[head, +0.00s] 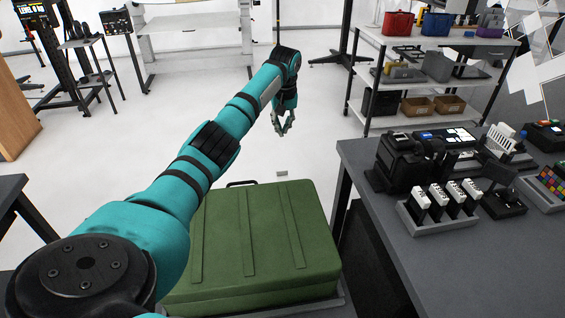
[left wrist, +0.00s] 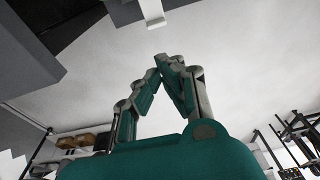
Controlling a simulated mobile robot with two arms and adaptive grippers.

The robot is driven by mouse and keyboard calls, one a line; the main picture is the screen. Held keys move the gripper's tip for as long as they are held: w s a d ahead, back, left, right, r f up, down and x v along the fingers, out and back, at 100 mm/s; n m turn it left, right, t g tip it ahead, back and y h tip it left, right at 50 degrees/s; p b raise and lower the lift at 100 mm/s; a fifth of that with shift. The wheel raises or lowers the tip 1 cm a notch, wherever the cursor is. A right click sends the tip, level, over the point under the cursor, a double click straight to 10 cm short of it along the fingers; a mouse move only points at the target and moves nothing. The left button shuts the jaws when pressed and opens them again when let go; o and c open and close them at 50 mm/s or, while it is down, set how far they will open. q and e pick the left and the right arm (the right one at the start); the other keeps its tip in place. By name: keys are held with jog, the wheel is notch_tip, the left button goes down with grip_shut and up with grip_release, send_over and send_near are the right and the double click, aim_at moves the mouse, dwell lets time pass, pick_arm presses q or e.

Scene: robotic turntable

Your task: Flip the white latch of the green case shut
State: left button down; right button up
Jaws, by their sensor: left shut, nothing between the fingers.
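The green case (head: 265,245) lies closed, with its dark handle (head: 242,183) at the far edge. A small white piece, which looks like the latch (head: 281,174), shows just beyond the far edge, right of the handle. In the left wrist view the pale latch (left wrist: 152,11) sticks out from the case's dark edge at the top, swung away from it. My left gripper (head: 283,130) is beyond the case, above the floor and apart from the latch. Its fingertips (left wrist: 163,59) meet with nothing between them. My right gripper is not in view.
A dark grey table (head: 385,215) with devices and a rack of white modules (head: 445,205) stands close on the right. A shelf unit (head: 440,40) with bins is at the back right. The floor beyond the case is open.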

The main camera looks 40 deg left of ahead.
pick_arm(q)
jog(key=b, duration=0.1)
send_over(283, 178)
jog(key=w+a, duration=0.4)
notch_tip(283, 178, down, 11)
jog(key=f, duration=0.1)
jog(key=s+d+f, duration=0.1)
jog(key=f, duration=0.1)
jog(key=shift+s+d, duration=0.1)
jog(key=shift+r, duration=0.1)
